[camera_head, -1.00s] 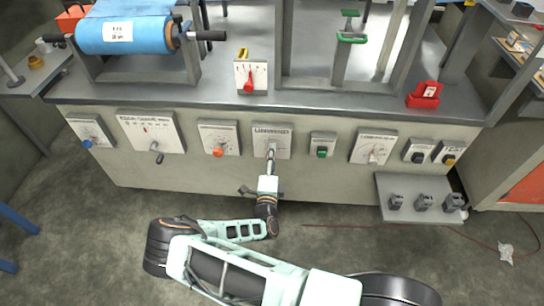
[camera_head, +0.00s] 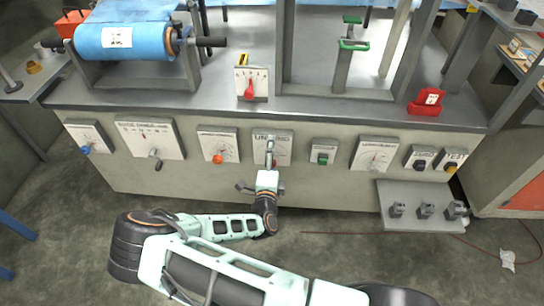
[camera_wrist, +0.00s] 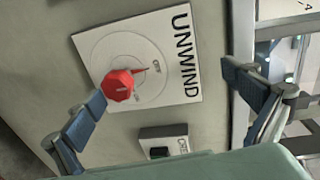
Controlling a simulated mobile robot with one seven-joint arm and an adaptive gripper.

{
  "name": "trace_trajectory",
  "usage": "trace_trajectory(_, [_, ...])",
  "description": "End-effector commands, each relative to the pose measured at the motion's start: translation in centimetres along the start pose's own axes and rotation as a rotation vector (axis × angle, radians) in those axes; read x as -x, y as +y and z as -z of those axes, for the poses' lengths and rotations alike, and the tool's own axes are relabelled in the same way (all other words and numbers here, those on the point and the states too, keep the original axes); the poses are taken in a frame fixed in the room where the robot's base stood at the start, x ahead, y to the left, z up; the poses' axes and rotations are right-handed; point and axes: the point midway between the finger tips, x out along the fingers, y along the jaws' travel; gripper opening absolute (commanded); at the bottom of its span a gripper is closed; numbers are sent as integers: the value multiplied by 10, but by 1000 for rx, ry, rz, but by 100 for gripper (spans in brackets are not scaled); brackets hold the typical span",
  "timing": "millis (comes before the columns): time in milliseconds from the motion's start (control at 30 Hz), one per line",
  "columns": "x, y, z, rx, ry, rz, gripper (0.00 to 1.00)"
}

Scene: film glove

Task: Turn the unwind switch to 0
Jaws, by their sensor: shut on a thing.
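The unwind switch (camera_wrist: 118,86) is a red knob on a white plate (camera_wrist: 178,82) printed UNWIND. Its thin pointer aims at small lettering beside the dial, too blurred to read surely. In the head view the UNWIND plate (camera_head: 285,148) is at mid-panel, its knob mostly hidden by my gripper. My gripper (camera_head: 268,160) is up against this plate. In the wrist view my gripper (camera_wrist: 161,82) has one dark finger close to the knob's lower left and the other well to its right. The exact contact on the knob does not show clearly.
A box with a green button (camera_head: 323,153) sits just right of the plate, and a plate with an orange knob (camera_head: 218,143) sits left. A grey shelf (camera_head: 397,213) juts out at lower right. Above is the bench top (camera_head: 330,108) with a blue roll (camera_head: 122,38).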

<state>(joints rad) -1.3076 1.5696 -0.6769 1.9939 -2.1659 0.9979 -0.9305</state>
Motion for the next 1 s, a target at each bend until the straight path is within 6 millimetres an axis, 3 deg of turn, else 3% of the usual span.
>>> trace_trajectory(33, [-4, -50, -1, -12, -15, 115, 81])
trace_trajectory(67, [0, -12, 0, -2, 1, 14, 79])
trace_trajectory(267, [8, -11, 0, -4, 1, 13, 67])
trace_trajectory(433, [19, -8, 0, -4, 0, 13, 44])
trace_trajectory(1000, [60, 3, 1, 0, -1, 2, 44])
